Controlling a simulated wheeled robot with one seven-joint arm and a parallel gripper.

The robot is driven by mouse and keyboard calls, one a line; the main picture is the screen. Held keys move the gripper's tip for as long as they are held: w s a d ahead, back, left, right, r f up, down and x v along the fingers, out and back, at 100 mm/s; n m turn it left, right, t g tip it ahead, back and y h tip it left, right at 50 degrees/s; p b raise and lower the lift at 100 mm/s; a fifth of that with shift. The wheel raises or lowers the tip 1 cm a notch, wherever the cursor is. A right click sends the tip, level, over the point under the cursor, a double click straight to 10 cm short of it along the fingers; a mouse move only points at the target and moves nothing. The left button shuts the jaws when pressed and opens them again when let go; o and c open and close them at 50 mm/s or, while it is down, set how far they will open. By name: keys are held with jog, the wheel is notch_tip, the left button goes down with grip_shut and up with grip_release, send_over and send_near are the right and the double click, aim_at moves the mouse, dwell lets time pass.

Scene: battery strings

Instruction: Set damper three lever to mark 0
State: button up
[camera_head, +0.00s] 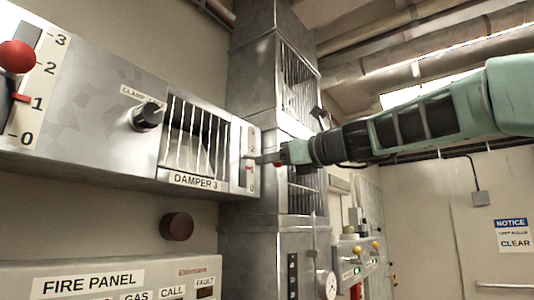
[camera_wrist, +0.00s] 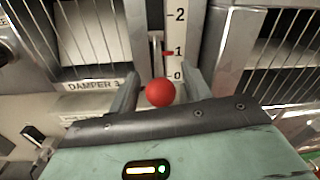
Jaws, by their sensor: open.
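The damper three box, labelled DAMPER 3 (camera_head: 195,181), is on the wall left of centre in the head view; the label also shows in the wrist view (camera_wrist: 93,86). Its scale strip (camera_wrist: 177,35) reads 2, 1, 0 downward, beside a vertical slot. A small red pointer (camera_wrist: 168,53) is level with the 1. The lever's round red knob (camera_wrist: 160,92) stands out toward the wrist camera. My gripper (camera_head: 265,159) is at the box's right end. In the wrist view its fingers are open on either side of the knob, with visible gaps.
Another lever with a red knob (camera_head: 17,56) and a 0 to 3 scale is at far left. A dial (camera_head: 147,115) is on the damper box. A fire panel (camera_head: 90,283) and dark red button (camera_head: 176,226) are below. A metal duct (camera_head: 255,75) stands close behind my gripper.

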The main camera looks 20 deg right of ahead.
jog(key=shift+p+x, duration=0.3)
jog(key=shift+x, duration=0.9)
grip_shut()
jog(key=shift+f, duration=0.1)
jog(key=shift+f+b, duration=0.1)
jog(key=shift+b, duration=0.35)
jog(key=f+t+y+b, duration=0.1)
jog(key=b, duration=0.5)
jog(key=w+f+t+b, duration=0.1)
jog(key=b, duration=0.5)
jog(key=a+f+t+y+b, duration=0.1)
jog(key=t+b, duration=0.1)
jog(key=b, duration=0.4)
jog(key=shift+w+f+y, duration=0.1)
jog(key=shift+w+y, duration=0.2)
jog(key=shift+w+a+f, duration=0.15)
jog(key=shift+w+a, duration=0.05)
